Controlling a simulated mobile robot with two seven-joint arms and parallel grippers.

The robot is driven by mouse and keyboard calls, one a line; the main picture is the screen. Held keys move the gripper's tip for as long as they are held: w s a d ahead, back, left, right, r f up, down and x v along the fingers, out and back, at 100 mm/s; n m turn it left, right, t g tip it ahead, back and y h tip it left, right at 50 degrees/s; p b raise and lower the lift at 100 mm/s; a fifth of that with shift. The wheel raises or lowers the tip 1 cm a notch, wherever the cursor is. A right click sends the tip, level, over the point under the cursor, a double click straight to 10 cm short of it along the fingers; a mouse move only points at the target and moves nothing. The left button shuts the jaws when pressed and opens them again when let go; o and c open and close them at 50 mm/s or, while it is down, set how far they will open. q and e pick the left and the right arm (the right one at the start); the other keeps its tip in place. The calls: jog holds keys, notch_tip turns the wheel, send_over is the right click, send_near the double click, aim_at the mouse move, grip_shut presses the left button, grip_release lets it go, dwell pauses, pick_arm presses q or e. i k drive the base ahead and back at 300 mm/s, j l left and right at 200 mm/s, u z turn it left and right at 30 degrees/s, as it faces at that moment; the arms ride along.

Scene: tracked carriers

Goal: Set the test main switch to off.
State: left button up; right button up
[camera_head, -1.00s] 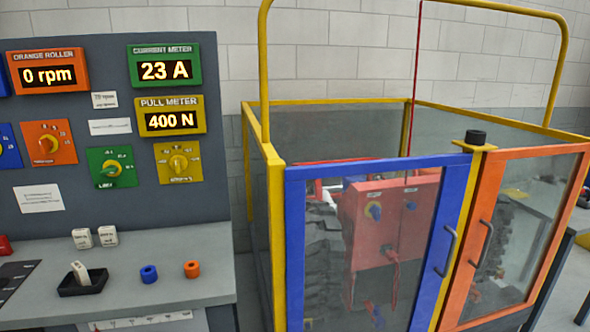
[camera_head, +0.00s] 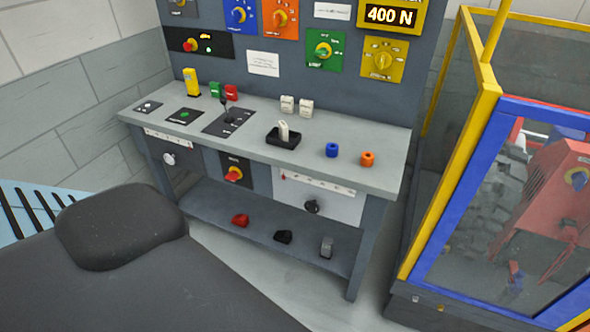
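I see two red rotary knobs on dark plates that look like main switches. One lower red knob (camera_head: 233,173) sits on a black plate in the front face under the desk top. An upper red knob (camera_head: 191,45) sits on a black panel at the left of the upright board, beside a small lit indicator. The labels are too small to read, so I cannot tell which is the test main switch or how either is set. Neither of my grippers is in view.
The grey desk (camera_head: 365,170) carries a joystick (camera_head: 227,112), a black tray (camera_head: 283,138), and blue and orange rings. A lower shelf (camera_head: 208,209) holds small parts. A dark padded chair-like shape (camera_head: 120,225) fills the lower left. A framed glass enclosure (camera_head: 478,195) stands right.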

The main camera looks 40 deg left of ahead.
aim_at(234, 175)
jog(key=u, duration=1.65)
